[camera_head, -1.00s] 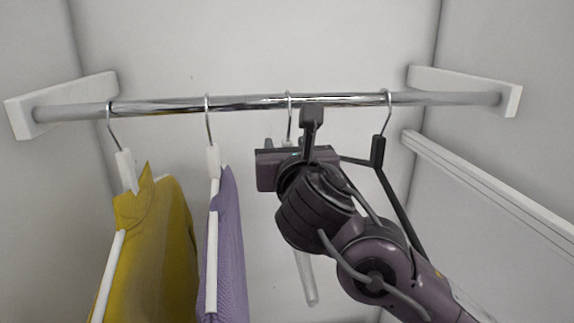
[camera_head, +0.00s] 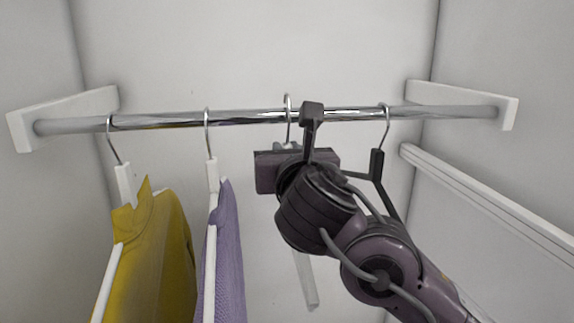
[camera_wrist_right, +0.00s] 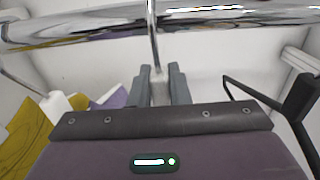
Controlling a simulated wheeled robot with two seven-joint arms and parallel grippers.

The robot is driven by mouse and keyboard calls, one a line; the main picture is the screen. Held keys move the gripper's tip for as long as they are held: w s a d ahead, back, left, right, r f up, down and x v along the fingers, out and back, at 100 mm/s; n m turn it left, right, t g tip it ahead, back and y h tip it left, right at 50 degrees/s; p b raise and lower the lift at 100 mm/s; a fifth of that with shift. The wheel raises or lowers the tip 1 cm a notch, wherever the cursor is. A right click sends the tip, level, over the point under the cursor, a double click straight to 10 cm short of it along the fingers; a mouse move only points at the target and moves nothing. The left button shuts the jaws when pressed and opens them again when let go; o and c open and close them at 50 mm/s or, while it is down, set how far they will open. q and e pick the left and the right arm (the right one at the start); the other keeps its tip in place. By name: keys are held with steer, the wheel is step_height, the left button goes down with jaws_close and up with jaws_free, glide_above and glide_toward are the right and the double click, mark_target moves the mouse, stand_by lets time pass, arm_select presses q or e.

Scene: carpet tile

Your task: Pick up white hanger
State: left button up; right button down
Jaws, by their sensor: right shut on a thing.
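The white hanger (camera_head: 305,280) is empty. Its metal hook (camera_head: 288,104) stands with its top slightly above the rod, higher than the other hooks. My right gripper (camera_head: 287,147) is at the hanger's neck just below the rod; my own wrist and arm hide much of the hanger. In the right wrist view the two grey fingers of the right gripper (camera_wrist_right: 160,86) are shut on the hanger's white neck (camera_wrist_right: 159,88), and the metal shank runs up in front of the rod. My left gripper is not in view.
The chrome rod (camera_head: 250,117) spans the closet. A yellow shirt (camera_head: 155,255) and a purple garment (camera_head: 230,250) hang on white hangers to the left. A black hanger (camera_head: 377,165) hangs close on the right, partly behind my arm. A white rail (camera_head: 480,205) runs along the right wall.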

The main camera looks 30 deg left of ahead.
steer(key=b+v, duration=0.3)
steer(key=shift+s+d+b, duration=0.1)
steer(key=shift+s+b, duration=0.25)
steer(key=shift+b, duration=0.05)
steer(key=f+b, duration=0.4)
steer(key=f, duration=0.1)
steer(key=s+d+f+b, duration=0.1)
steer(key=f+b, duration=0.1)
steer(key=f, duration=0.1)
steer(key=shift+s+d+f, duration=0.1)
glide_toward(303, 264)
steer(key=x, duration=0.4)
steer(key=shift+w+d+r, duration=0.15)
steer(key=shift+w+r, duration=0.05)
steer(key=shift+r, duration=0.1)
steer(key=shift+f, duration=0.1)
